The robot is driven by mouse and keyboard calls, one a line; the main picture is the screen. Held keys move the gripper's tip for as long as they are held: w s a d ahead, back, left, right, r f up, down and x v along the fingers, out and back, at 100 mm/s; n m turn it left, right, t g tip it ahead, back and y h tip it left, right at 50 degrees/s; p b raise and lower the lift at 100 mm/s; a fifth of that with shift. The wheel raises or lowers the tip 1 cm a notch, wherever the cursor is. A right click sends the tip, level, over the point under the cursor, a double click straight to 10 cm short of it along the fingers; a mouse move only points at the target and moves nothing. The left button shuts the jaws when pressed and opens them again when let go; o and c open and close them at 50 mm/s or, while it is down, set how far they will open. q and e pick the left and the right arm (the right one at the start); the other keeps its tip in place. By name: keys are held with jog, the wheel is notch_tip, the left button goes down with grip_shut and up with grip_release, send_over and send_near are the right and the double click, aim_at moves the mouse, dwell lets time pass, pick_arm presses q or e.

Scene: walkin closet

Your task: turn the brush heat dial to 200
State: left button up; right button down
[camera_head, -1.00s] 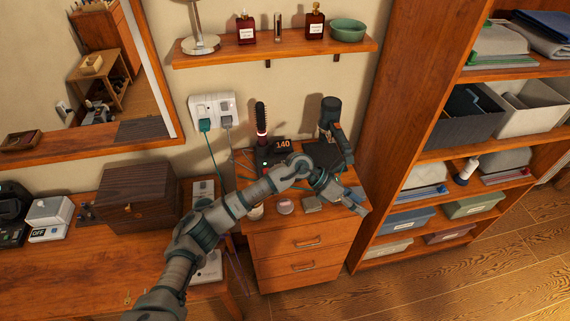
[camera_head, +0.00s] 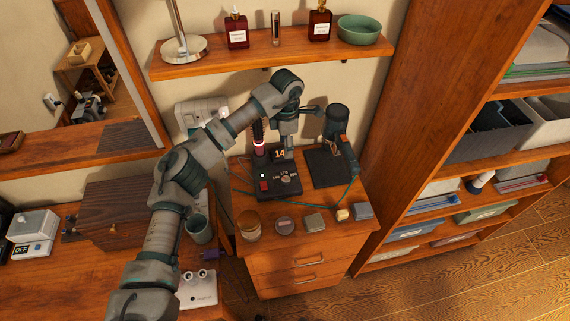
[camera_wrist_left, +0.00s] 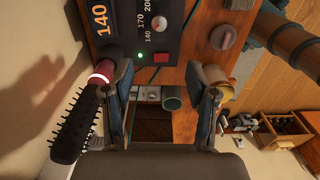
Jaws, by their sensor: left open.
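The brush station (camera_head: 282,196) is a dark box on the drawer cabinet, with a green light and a red switch on its face. The display (camera_wrist_left: 100,20) reads 140. The round hot brush (camera_wrist_left: 76,122) stands in the station. My left gripper (camera_head: 289,153) is above the station behind the dial, empty; its open fingers (camera_wrist_left: 163,100) show apart in the wrist view. My right gripper is not in view.
A hair dryer (camera_head: 336,122) stands on a dark pad right of the station. Several small jars and boxes, including a round lid (camera_head: 284,225), line the cabinet's front. A shelf (camera_head: 270,58) with bottles hangs above. A mug (camera_head: 198,229) stands left.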

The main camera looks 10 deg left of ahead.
pick_arm(q)
send_over(286, 178)
notch_tip(286, 178, down, 7)
notch_tip(286, 178, down, 9)
jog(key=shift+s+f+p, duration=0.1)
jog(key=shift+p, duration=0.75)
jog(key=shift+d+f, duration=0.1)
jog(key=shift+f, duration=0.25)
grip_shut()
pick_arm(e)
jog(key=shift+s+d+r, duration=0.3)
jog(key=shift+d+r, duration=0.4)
